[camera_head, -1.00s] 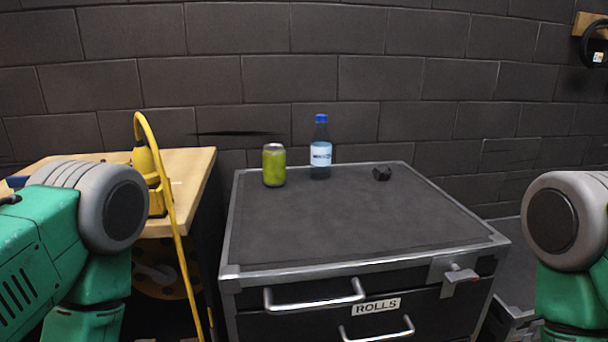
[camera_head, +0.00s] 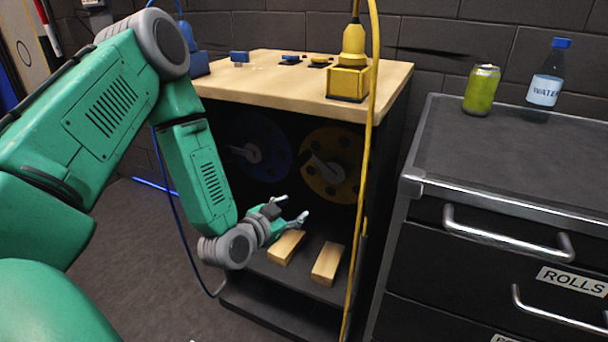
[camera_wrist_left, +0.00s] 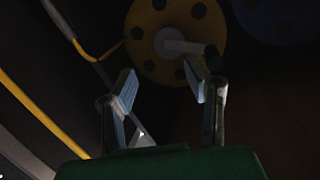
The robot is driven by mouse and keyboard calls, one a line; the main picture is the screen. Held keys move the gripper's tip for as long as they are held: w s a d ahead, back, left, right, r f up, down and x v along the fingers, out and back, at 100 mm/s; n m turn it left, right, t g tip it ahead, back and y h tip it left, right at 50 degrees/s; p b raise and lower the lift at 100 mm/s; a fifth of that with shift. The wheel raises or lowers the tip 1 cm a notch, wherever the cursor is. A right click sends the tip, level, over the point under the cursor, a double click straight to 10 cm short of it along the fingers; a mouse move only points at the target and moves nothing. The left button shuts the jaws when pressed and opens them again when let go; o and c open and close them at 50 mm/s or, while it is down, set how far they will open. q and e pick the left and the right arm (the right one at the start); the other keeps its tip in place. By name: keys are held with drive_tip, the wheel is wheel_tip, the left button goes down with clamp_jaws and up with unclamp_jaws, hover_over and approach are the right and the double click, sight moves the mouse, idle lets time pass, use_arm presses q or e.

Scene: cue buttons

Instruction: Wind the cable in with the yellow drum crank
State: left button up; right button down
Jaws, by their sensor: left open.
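The yellow drum (camera_head: 347,188) hangs inside the dark front of the wooden-topped bench, with a grey crank (camera_head: 324,170) on its face. The yellow cable (camera_head: 371,110) runs up from the bench past a yellow fitting (camera_head: 353,45) and down in front. My left gripper (camera_head: 291,208) is open and empty, below and left of the yellow drum, apart from the crank. In the left wrist view the yellow drum (camera_wrist_left: 150,62) and its crank (camera_wrist_left: 185,46) lie beyond the open fingers (camera_wrist_left: 165,85). My right gripper is out of view.
A blue drum (camera_head: 270,140) with its own crank sits left of the yellow one. Two wooden blocks (camera_head: 328,263) lie on the lower shelf below the gripper. A drawer cabinet (camera_head: 490,170) with a green can (camera_head: 482,90) and a water bottle (camera_head: 546,88) stands at right.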

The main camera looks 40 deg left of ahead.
sight(303, 159)
use_arm(q)
drive_tip(key=w+a+r+t+y+b, duration=0.1)
drive_tip(key=a+r+t+y, duration=0.1)
drive_tip(key=a+r, duration=0.25)
drive_tip(key=shift+n+y, duration=0.3)
drive_tip(key=shift+y, duration=0.1)
drive_tip(key=b+x, duration=0.1)
drive_tip(key=x, duration=0.3)
drive_tip(key=b+x, duration=0.1)
drive_tip(key=x, duration=0.3)
drive_tip(key=b+x, duration=0.1)
drive_tip(key=x, duration=0.4)
drive_tip(key=shift+s+a+f+b, duration=0.1)
drive_tip(key=shift+a+f+b, duration=0.05)
drive_tip(key=shift+a+b, duration=0.2)
drive_tip(key=shift+w, duration=0.55)
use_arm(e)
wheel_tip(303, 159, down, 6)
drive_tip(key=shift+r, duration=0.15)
use_arm(q)
clamp_jaws()
